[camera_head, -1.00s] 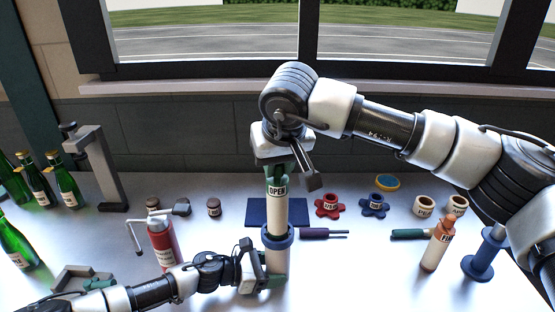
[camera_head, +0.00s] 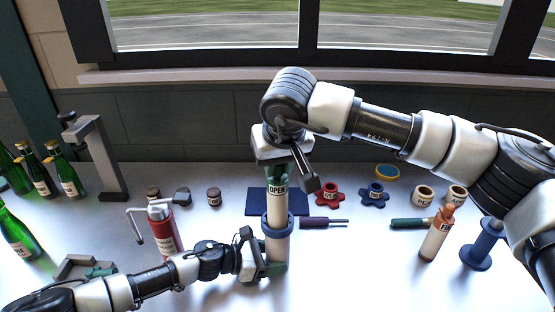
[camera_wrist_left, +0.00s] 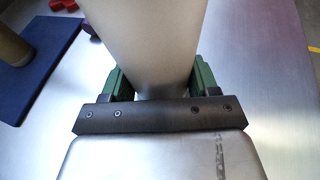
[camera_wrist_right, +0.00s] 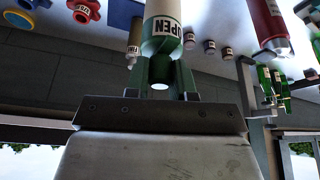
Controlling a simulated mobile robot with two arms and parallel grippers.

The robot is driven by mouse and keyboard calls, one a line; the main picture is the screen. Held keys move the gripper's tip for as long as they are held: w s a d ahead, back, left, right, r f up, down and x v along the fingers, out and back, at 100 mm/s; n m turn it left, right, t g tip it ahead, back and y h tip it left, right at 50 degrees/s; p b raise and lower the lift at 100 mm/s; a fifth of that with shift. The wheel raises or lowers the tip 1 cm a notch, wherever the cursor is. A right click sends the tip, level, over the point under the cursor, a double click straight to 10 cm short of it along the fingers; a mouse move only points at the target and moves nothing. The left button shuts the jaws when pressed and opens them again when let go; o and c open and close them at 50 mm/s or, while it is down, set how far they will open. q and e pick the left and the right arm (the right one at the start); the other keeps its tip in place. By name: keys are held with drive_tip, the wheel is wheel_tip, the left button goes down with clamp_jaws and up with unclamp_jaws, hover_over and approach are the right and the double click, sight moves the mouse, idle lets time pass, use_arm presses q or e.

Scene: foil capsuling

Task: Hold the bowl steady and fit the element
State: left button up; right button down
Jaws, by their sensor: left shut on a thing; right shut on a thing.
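The bowl is an upright pale cylinder (camera_head: 277,247) with a blue collar (camera_head: 277,223) at its top. My left gripper (camera_head: 273,266) is shut on it low down. In the left wrist view the bowl (camera_wrist_left: 145,45) sits between the green fingers (camera_wrist_left: 150,78). The element is a white cylinder (camera_head: 278,204) with a green end and an "OPEN" label. My right gripper (camera_head: 278,174) is shut on its green top and holds it upright above the collar. Its lower end is hidden within the collar. The right wrist view shows the element (camera_wrist_right: 162,12) in the right fingers (camera_wrist_right: 161,78).
A blue mat (camera_head: 300,203) lies behind the bowl. A red cylinder (camera_head: 165,238) with a bent handle stands to the left.

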sight(277, 213)
drive_tip(key=shift+f, duration=6.4)
drive_tip(key=c, duration=1)
unclamp_jaws()
drive_tip(key=shift+o, duration=0.6)
drive_tip(key=v, duration=1.2)
use_arm(q)
drive_tip(key=o, duration=1.2)
